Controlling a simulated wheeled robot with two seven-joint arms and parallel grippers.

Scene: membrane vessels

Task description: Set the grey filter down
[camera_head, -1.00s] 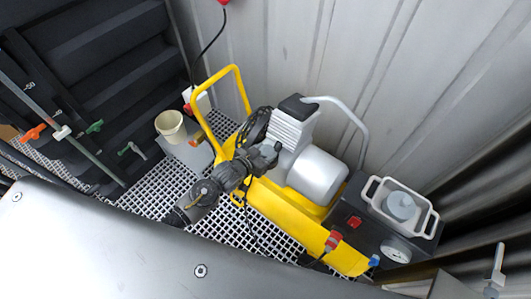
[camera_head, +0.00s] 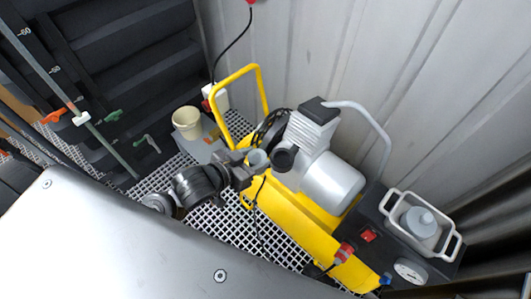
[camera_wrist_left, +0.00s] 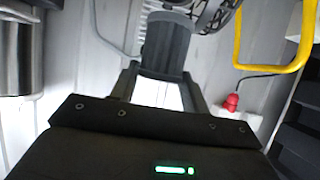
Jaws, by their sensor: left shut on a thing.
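My left gripper (camera_head: 246,168) reaches in from the lower left in the head view, over the yellow compressor frame. It is shut on the grey filter (camera_head: 258,159), a small short cylinder beside the compressor's ribbed pump head. In the left wrist view the filter (camera_wrist_left: 166,46) stands out as a dark grey cylinder between the two fingers (camera_wrist_left: 158,88). The lower part of the filter is hidden by the fingers, and I cannot tell whether it touches anything. My right gripper is not in view.
The compressor (camera_head: 332,183) has a silver motor and a grey handle. A white tray (camera_head: 448,246) holding a pale grey round part sits on the dark box at right. A cream cup (camera_head: 187,122) stands behind the gripper. White floor grating (camera_head: 232,222) shows below.

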